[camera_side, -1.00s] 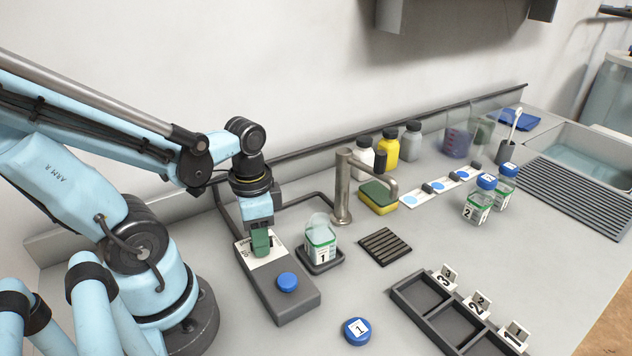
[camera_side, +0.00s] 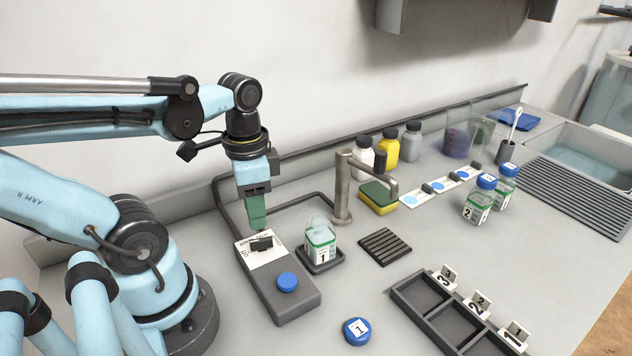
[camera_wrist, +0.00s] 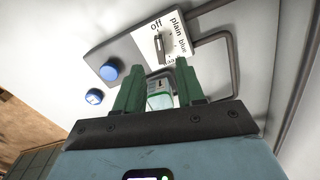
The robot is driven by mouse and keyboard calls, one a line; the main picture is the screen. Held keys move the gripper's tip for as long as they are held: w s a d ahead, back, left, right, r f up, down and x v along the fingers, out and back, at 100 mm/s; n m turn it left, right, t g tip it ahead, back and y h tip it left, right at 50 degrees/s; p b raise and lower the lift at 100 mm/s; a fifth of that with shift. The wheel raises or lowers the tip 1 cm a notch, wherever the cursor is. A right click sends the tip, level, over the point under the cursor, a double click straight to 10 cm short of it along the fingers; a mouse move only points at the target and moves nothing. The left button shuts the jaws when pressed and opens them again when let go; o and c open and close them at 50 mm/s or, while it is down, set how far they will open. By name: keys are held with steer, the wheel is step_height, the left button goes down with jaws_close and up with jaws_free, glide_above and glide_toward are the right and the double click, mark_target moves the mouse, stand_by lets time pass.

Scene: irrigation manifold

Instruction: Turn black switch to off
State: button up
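The black switch (camera_side: 262,243) stands on the white label plate of a grey box (camera_side: 285,308). In the wrist view the switch (camera_wrist: 160,48) is a narrow handle, with the words off, plain and blue printed around it. Its long axis lines up with the word off (camera_wrist: 156,25). My gripper (camera_side: 258,226) points down above the switch, clear of it. In the wrist view my gripper's green fingers (camera_wrist: 158,66) are apart with nothing held between them. Part of the lettering below the switch is hidden by a finger.
A blue button (camera_side: 287,282) sits on the box's front half. A bottle marked 1 (camera_side: 319,245) stands on a small dark tray right of the box, near the metal tap (camera_side: 343,190). A loose blue cap (camera_side: 357,330) lies in front. A dark pipe (camera_side: 222,208) runs behind the box.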

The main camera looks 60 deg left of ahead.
steer(key=shift+r, duration=2.75)
steer(key=w+d+f+n+t, duration=0.1)
steer(key=w+t, duration=0.1)
steer(key=w, duration=0.1)
steer(key=w+d+f+t, duration=0.1)
steer(key=w+t, duration=0.1)
steer(key=w, duration=0.1)
steer(key=w+d+f+n+t, duration=0.1)
steer(key=w+d+t, duration=0.1)
steer(key=w, duration=0.1)
steer(key=shift+w+d+n+t, duration=0.1)
steer(key=shift+w+n+t, duration=0.2)
steer(key=shift+w+d, duration=0.2)
steer(key=shift+w, duration=0.1)
